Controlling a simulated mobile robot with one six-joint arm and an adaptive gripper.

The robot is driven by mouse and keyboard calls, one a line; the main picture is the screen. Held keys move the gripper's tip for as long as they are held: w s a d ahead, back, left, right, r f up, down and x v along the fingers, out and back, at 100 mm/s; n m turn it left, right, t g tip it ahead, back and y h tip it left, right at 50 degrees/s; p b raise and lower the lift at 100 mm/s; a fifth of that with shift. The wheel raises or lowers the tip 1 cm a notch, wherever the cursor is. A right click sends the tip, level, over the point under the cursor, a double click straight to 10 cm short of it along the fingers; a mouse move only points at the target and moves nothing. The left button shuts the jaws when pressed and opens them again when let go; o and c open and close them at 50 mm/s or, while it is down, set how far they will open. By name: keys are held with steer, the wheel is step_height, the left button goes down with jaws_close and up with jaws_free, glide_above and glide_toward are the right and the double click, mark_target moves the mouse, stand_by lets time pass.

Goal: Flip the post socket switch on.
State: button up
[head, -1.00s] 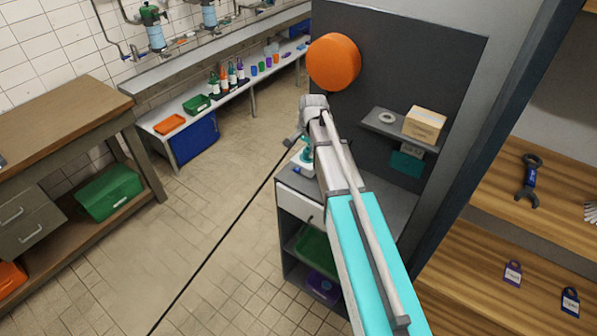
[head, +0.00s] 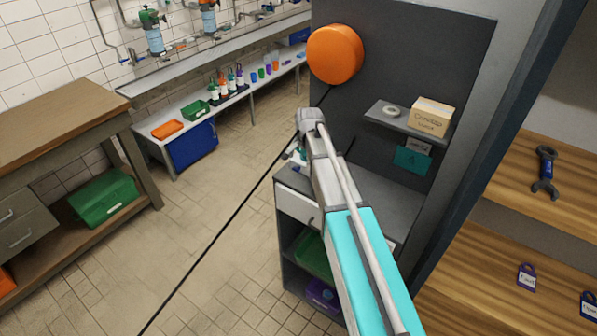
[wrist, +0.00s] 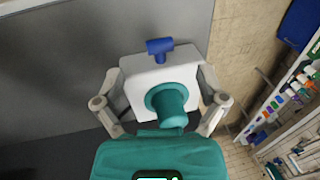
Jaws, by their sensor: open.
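In the wrist view a white box (wrist: 133,69) carries a round teal socket (wrist: 172,98) on its front. A blue T-shaped switch handle (wrist: 160,47) stands out above the socket. My gripper (wrist: 159,78) is open, with one finger on each side of the white box and nothing held. I cannot tell whether the fingers touch the box. The handle lies just beyond the fingertips. In the head view, my arm hides most of the box and the gripper, at the left edge of a grey workstation (head: 370,200).
An orange disc (head: 334,54) is on the dark panel above. A small shelf (head: 383,124) with a cardboard box (head: 430,117) is to the right. Wooden shelves (head: 505,235) stand far right.

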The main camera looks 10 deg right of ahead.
mark_target(298, 168)
steer(key=shift+w+a+f+b, duration=0.1)
steer(key=shift+f+b, duration=0.5)
steer(key=shift+f, duration=0.15)
steer(key=shift+w+a+f+b, duration=0.1)
steer(key=shift+f+b, duration=0.45)
steer(key=shift+f, duration=0.15)
steer(key=c, duration=1.1)
steer(key=shift+w+d+g+y, duration=0.1)
steer(key=shift+w+g+y, duration=0.05)
steer(key=shift+g+y, duration=0.4)
steer(key=shift+c, duration=0.2)
steer(key=o, duration=1.1)
steer(key=shift+o, duration=0.2)
